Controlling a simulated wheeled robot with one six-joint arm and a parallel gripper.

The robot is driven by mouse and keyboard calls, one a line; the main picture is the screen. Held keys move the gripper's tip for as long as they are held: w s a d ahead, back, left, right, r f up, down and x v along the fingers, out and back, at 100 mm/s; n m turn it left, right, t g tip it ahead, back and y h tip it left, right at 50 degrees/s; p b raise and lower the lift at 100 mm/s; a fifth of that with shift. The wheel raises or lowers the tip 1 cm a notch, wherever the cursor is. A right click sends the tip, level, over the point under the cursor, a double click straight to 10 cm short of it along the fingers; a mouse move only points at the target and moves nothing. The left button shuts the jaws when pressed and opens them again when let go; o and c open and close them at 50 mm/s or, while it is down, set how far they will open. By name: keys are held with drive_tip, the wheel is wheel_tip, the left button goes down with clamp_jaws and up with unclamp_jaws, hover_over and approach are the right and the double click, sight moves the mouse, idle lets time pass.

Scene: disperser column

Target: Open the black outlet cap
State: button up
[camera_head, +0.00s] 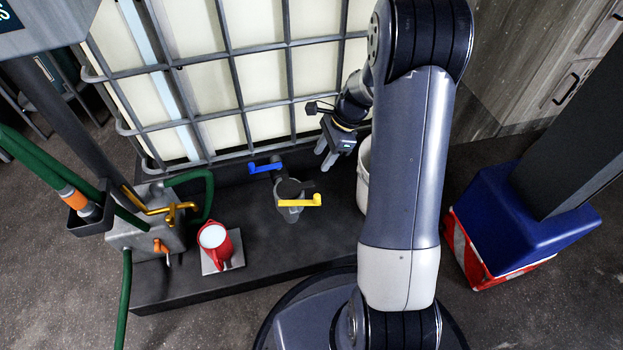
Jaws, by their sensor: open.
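The outlet fitting (290,209) stands at the foot of the caged tank, near the picture's middle. It is a grey body with a yellow lever (300,201) on its front. A dark round piece with a tab on top of it looks like the black outlet cap (290,187); it is too small to tell its exact state. A blue valve lever (265,168) sits just behind, to the left. My gripper (325,160) is open and empty, fingers pointing down. It appears above and to the right of the fitting, apart from it.
The caged tank (213,82) fills the back. A white bucket (362,178) is partly hidden behind my arm. A red jug (214,245) stands on a pad at left, beside a grey box (147,238) with hoses. A blue-based post (520,225) stands right.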

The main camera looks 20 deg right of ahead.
sight(307, 184)
drive_tip(key=b+x, duration=0.4)
drive_tip(key=x, duration=0.6)
drive_tip(key=shift+s, duration=0.1)
drive_tip(key=shift+c, duration=0.4)
clamp_jaws()
